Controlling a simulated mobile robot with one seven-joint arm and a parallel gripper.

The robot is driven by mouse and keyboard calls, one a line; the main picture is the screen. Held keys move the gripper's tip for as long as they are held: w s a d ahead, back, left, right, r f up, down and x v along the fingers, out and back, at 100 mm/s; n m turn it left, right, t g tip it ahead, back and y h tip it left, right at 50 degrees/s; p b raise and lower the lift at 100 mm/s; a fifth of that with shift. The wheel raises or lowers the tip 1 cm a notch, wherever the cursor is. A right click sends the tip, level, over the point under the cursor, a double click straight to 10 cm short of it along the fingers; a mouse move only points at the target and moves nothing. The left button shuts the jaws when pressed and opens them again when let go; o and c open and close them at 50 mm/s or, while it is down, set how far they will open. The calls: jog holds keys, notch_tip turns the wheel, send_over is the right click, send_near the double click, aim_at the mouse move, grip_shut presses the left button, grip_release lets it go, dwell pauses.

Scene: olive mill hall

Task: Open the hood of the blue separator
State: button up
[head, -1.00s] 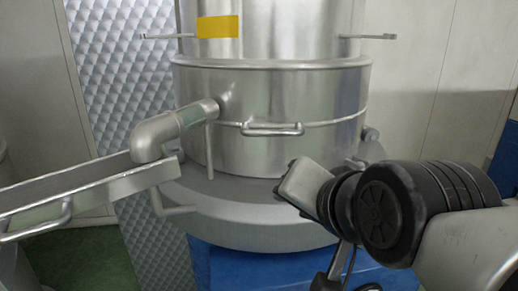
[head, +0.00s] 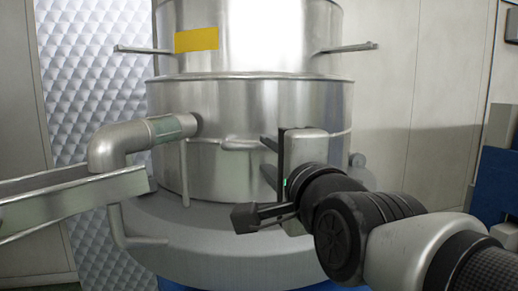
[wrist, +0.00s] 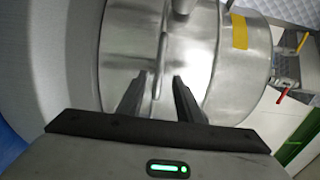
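The separator's steel hood (head: 230,110) fills the middle of the head view and also shows in the wrist view (wrist: 120,40). It sits down on a wide grey rim (head: 200,240); a little blue shows below. A horizontal bar handle (head: 238,144) is on its front. My gripper (head: 264,155) is open, just right of the handle, with its fingers one above the other. In the wrist view, the handle (wrist: 161,62) lines up with the gap between the open fingers (wrist: 159,80). Neither finger visibly grips it, and their exact depth is unclear.
A steel outlet pipe (head: 120,143) bends from the hood's left side over a sloping chute (head: 75,200). Two thin side bars (head: 345,48) stick out higher up, beside a yellow label (head: 197,40). Blue equipment (head: 492,190) stands at the right edge, before a pale wall.

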aim_at(259, 147)
jog(key=x, duration=0.8)
jog(key=shift+w, duration=0.35)
grip_shut()
